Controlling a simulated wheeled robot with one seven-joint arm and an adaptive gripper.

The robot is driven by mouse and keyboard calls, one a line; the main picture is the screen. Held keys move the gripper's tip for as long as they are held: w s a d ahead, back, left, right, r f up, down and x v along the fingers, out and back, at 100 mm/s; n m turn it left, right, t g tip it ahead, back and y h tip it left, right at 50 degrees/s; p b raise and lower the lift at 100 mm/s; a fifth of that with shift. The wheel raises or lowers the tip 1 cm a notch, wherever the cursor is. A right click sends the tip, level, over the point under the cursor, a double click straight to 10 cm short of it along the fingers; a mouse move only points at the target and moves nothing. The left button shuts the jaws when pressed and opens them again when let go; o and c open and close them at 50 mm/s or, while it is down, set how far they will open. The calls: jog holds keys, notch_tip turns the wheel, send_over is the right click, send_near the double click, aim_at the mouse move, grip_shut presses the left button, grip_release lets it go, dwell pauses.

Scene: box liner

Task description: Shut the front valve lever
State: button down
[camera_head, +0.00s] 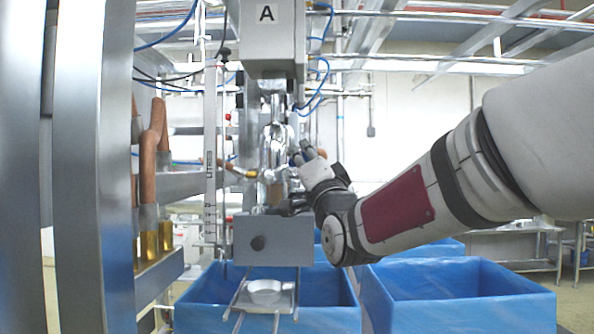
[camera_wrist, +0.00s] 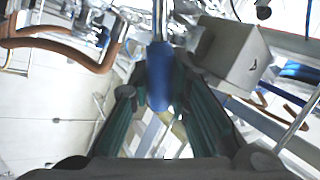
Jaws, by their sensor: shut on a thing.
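The front valve lever (camera_wrist: 160,75) has a blue grip on a bright metal shank. In the wrist view it stands at the centre, between the two dark fingers of my gripper (camera_wrist: 157,92). My gripper is shut on the blue grip. In the head view my gripper (camera_head: 308,155) is at the shiny metal valve pipework (camera_head: 273,145), under the grey housing marked A. The lever is mostly hidden there by my gripper and wrist, and its exact angle is hard to tell.
Blue-lined bins (camera_head: 450,312) stand below and to the right. Steel posts (camera_head: 95,150) and copper-coloured pipes (camera_head: 148,165) stand at left.

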jog(key=f+m+h+b, duration=0.1)
jog(key=m+h+b, duration=0.1)
jog(key=m+b, duration=0.1)
jog(key=f+m+t+h+b, duration=0.1)
jog(key=f+m+h+b, duration=0.1)
jog(key=m+h+b, duration=0.1)
jog(key=d+f+m+t+h+b, duration=0.1)
jog(key=m+h+b, duration=0.1)
jog(key=m+b, duration=0.2)
jog(key=shift+f+b, duration=0.3)
jog(key=shift+b, duration=0.55)
jog(key=shift+m+h+b, duration=0.3)
jog(key=shift+m+h, duration=0.1)
jog(key=shift+m, duration=0.2)
jog(key=c, duration=1.5)
grip_release()
jog(key=shift+s, duration=0.1)
jog(key=v, duration=1.2)
jog(key=shift+f+n, duration=0.1)
jog(key=shift+n, duration=0.2)
